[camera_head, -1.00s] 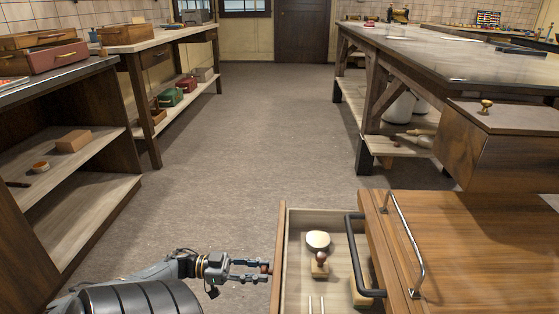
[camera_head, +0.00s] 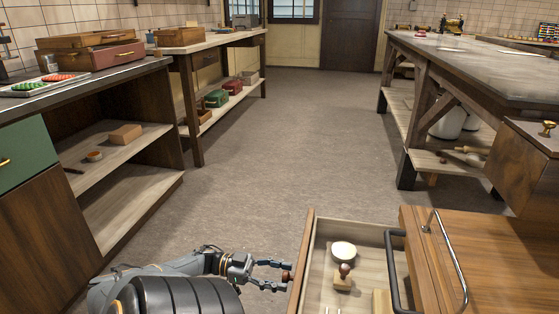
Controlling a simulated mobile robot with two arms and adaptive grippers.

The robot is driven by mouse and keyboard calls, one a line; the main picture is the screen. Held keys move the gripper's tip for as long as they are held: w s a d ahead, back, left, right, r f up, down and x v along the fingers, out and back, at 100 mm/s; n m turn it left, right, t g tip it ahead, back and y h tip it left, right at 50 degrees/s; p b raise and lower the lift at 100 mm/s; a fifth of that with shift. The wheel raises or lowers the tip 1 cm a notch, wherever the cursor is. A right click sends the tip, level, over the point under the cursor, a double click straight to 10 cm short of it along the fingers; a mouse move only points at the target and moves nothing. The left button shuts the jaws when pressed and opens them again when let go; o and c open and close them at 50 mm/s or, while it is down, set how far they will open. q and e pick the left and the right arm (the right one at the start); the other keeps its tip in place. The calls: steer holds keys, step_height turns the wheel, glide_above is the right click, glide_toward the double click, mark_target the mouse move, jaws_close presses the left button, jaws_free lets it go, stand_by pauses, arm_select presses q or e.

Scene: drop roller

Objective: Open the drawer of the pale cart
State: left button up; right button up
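The pale cart (camera_head: 480,258) with a wood-grain top stands at the lower right. Its drawer (camera_head: 318,247) is pulled out to the left, showing its pale inside. The drawer's outer front carries a small reddish-brown knob (camera_head: 287,276). My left gripper (camera_head: 285,276) is at the knob, its two fingers apart above and below it. I see gaps between the fingers and the knob, so it looks open. My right gripper is not in view. The drawer's near end is cut off by the frame edge.
In the drawer lie a wooden-handled stamp (camera_head: 343,277), a pale round piece (camera_head: 343,250) and a pale block (camera_head: 382,303). Dark handle bar (camera_head: 392,270) and metal rail (camera_head: 450,255) are on the cart. Shelves (camera_head: 125,165) stand left, a workbench (camera_head: 470,70) right; floor (camera_head: 300,150) between is clear.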

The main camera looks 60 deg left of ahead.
arm_select(q)
steer(key=v, duration=1.2)
stand_by(0.6)
